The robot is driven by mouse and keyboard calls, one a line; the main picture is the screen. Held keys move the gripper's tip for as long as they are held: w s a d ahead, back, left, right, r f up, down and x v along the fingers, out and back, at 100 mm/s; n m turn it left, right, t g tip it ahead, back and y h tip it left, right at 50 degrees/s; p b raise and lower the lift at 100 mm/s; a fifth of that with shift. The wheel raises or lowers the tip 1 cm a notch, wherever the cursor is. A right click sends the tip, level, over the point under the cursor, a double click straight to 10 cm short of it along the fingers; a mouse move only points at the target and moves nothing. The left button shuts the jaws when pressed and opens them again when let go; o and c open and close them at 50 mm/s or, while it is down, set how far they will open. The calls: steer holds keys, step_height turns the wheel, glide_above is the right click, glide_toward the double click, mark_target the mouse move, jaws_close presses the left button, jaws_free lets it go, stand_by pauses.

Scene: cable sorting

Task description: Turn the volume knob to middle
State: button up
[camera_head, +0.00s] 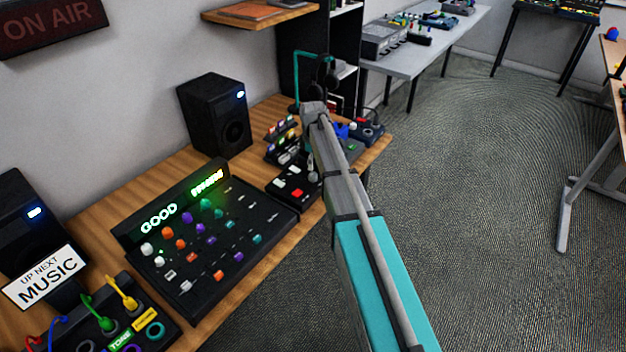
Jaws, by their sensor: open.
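A black mixing console (262,203) lies on the wooden desk, with several coloured knobs and small faders on its sloped face. White knobs, an orange knob (181,244), a purple knob (187,216) and a green knob (205,204) show there. Its raised back panel shows a lit green "GOOD" (159,218) and a second green text too blurred to read. No label picks out the volume knob, so I cannot tell which it is. My teal and grey arm reaches up from the bottom right. My gripper cannot be made out; the arm hides the area behind it.
Black speakers (214,115) stand along the wall. A button panel (289,187) lies beside the arm, partly hidden. A patch box (122,318) with coloured plugs and a "MUSIC" sign (45,278) are at lower left. Carpet (480,190) is open to the right.

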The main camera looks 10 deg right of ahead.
mark_target(313, 174)
steer(key=shift+f+b, duration=2.95)
steer(key=shift+f, duration=0.25)
jaws_close()
